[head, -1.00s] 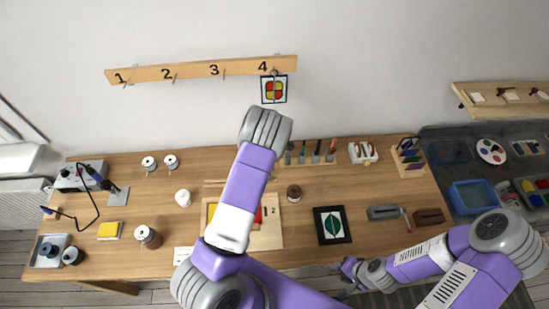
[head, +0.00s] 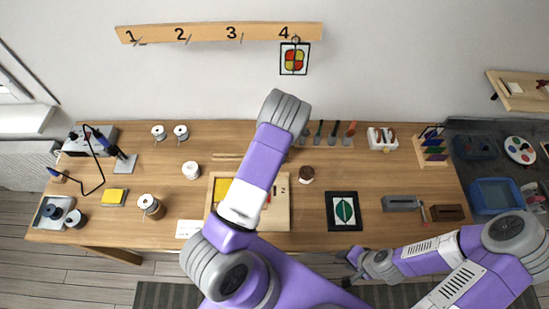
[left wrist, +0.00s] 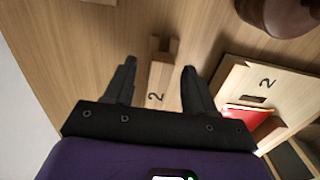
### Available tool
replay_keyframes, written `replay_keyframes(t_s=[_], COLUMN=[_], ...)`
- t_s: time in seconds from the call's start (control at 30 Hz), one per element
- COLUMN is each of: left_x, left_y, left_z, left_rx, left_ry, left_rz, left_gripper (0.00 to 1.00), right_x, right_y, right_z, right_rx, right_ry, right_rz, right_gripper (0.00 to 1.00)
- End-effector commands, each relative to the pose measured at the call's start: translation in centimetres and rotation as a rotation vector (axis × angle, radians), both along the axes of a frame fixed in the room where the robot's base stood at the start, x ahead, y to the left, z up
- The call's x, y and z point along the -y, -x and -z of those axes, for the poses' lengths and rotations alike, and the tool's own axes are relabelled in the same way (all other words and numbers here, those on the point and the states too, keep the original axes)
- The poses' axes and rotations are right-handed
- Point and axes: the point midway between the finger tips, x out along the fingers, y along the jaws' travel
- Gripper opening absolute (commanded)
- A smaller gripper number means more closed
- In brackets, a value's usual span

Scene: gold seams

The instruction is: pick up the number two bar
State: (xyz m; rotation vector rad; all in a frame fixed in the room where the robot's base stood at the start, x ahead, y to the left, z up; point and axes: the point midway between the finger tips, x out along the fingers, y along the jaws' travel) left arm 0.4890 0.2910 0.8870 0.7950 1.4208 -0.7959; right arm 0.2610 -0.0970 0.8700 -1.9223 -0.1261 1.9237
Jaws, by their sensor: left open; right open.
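The number two bar (left wrist: 160,75) is a short pale wooden bar marked 2, lying on the wooden table in the left wrist view. My left gripper (left wrist: 158,80) is open, its two black fingers on either side of the bar with gaps; I cannot tell how far above it they are. In the head view my left arm hides this gripper and I cannot make out the bar. A wooden board (left wrist: 237,78) marked 2, with a red piece, lies right of the bar; the board also shows in the head view (head: 280,218). My right gripper (head: 347,257) is open and empty by the table's front edge.
A dark brown round spool (head: 306,174) stands near the board and shows at the wrist view's top (left wrist: 283,12). A framed leaf picture (head: 343,211) lies right of the board. A tool rack (head: 325,142) stands behind.

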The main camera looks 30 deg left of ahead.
Motion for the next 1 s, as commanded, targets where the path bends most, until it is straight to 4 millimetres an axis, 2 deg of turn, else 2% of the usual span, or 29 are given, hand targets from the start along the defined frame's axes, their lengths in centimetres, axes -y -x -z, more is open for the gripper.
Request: replay_keyframes(t_s=[0.13, 0.17, 0.5, 0.8, 0.87, 1.0], left_x=[0.0, 0.0, 0.0, 0.0, 0.0, 0.1], left_y=[0.0, 0.0, 0.0, -0.1, -0.1, -0.2], left_z=[-0.2, -0.2, -0.2, -0.5, -1.1, -3.5], left_rx=[0.001, 0.001, 0.001, 0.002, 0.004, 0.006], left_ry=[0.0, -0.001, -0.001, 0.0, -0.001, 0.0], left_rz=[0.0, 0.0, 0.0, 0.0, 0.001, 0.001], left_gripper=[0.55, 0.52, 0.0, 0.0, 0.0, 0.0], right_x=[0.0, 0.0, 0.0, 0.0, 0.0, 0.0], right_y=[0.0, 0.0, 0.0, 0.0, 0.0, 0.0], right_z=[-0.1, -0.2, -0.1, -0.1, -0.1, -0.1], right_rx=[0.0, 0.0, 0.0, 0.0, 0.0, 0.0], right_ry=[0.0, 0.0, 0.0, 0.0, 0.0, 0.0], right_rz=[0.0, 0.0, 0.0, 0.0, 0.0, 0.0], right_gripper=[0.43, 0.43, 0.43, 0.43, 0.43, 0.43])
